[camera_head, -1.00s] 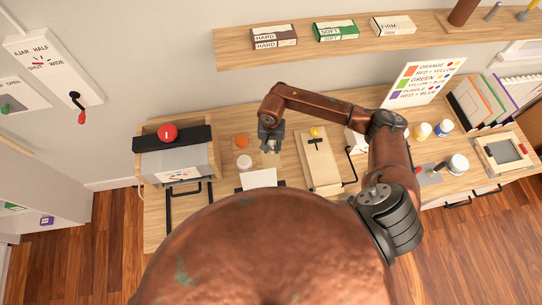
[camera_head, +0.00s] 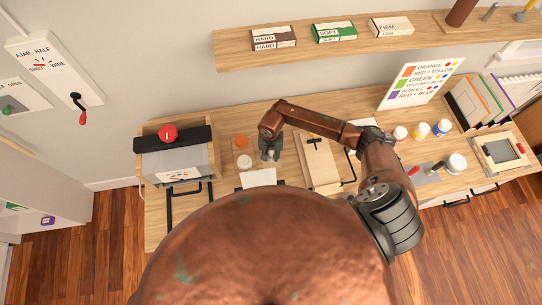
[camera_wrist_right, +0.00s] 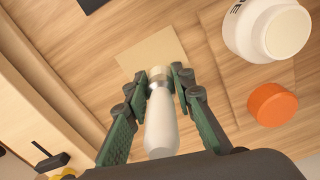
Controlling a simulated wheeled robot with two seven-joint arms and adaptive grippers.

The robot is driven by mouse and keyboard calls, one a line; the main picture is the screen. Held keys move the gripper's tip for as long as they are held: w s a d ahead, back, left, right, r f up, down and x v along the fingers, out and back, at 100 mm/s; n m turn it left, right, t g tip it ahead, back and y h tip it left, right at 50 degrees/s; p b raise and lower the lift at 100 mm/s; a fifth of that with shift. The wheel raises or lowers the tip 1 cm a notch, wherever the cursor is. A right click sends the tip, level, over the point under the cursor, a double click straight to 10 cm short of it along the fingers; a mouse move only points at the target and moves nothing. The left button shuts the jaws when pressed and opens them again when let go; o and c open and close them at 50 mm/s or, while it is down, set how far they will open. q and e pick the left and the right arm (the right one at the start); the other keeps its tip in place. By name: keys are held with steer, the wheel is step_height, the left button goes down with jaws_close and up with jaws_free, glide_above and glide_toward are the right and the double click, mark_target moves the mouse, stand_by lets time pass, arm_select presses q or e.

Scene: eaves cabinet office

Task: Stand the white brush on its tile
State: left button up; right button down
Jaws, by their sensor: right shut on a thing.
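The white brush (camera_wrist_right: 161,125) is held between the green-padded fingers of my right gripper (camera_wrist_right: 158,78) in the right wrist view. Its white handle lies toward the palm, and its metal collar is between the fingertips. A pale tan square (camera_wrist_right: 148,52), which looks like the tile, lies on the wood just beyond the fingertips. I cannot tell whether the brush touches it. In the head view my right gripper (camera_head: 270,150) points down at the desk and hides the brush. My left gripper is not in view.
An orange disc (camera_head: 241,141) and a white jar (camera_head: 244,161) stand close left of the gripper. A wooden board (camera_head: 320,165) lies to the right. White paper (camera_head: 259,178) lies in front. Paint jars (camera_head: 421,130) stand farther right, and a shelf (camera_head: 300,55) runs behind.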

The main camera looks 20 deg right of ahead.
steer(key=c, duration=1.7)
jaws_free()
steer(key=shift+o, duration=0.2)
steer(key=shift+r, duration=0.15)
step_height(320, 180, up, 12)
steer(key=shift+f+b, duration=0.1)
steer(key=shift+b, duration=0.85)
